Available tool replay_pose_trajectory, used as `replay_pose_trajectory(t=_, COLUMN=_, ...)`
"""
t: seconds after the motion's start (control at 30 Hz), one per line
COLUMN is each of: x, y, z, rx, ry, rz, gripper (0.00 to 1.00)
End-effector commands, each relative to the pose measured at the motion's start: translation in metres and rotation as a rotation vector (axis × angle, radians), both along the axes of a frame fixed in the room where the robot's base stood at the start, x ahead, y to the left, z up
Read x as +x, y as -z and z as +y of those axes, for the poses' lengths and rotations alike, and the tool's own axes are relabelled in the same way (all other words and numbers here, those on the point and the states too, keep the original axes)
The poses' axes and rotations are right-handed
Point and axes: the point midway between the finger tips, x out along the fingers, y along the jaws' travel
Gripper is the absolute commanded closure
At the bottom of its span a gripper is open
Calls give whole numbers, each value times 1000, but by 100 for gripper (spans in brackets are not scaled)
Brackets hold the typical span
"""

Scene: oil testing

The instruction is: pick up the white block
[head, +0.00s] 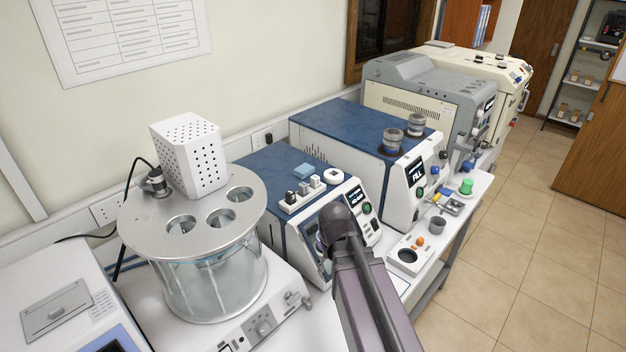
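Several small blocks stand in a white holder (302,198) on top of the blue-topped tester in the middle of the head view. One of them is a small white block (315,182) at the right end of the holder. A darker block (290,197) stands at its left end. A larger white perforated box (188,155) sits on the round metal lid of the glass bath. My arm reaches up from the bottom edge to just in front of the tester. My gripper cannot be made out; it is out of sight behind or beyond the arm.
A light blue block (304,170) and a white ring (333,176) lie near the holder. The glass bath (210,285) stands left of my arm. A grey cup (437,224) and a white panel with a dark round well (408,256) are to the right. The floor (530,240) is clear.

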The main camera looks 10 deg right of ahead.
Motion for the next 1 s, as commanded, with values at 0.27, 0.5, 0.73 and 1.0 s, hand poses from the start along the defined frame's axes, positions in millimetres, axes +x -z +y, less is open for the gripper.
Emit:
replay_pose_trajectory(t=0.27, x=60, y=-64, z=6, rx=-62, ry=192, rz=-55, gripper=26)
replay_pose_trajectory(t=0.5, x=111, y=-115, z=14, rx=-108, ry=375, rz=-122, gripper=26)
replay_pose_trajectory(t=0.73, x=159, y=-163, z=25, rx=-141, ry=545, rz=-199, gripper=26)
replay_pose_trajectory(t=1.0, x=210, y=-214, z=39, rx=-159, ry=725, rz=-293, gripper=26)
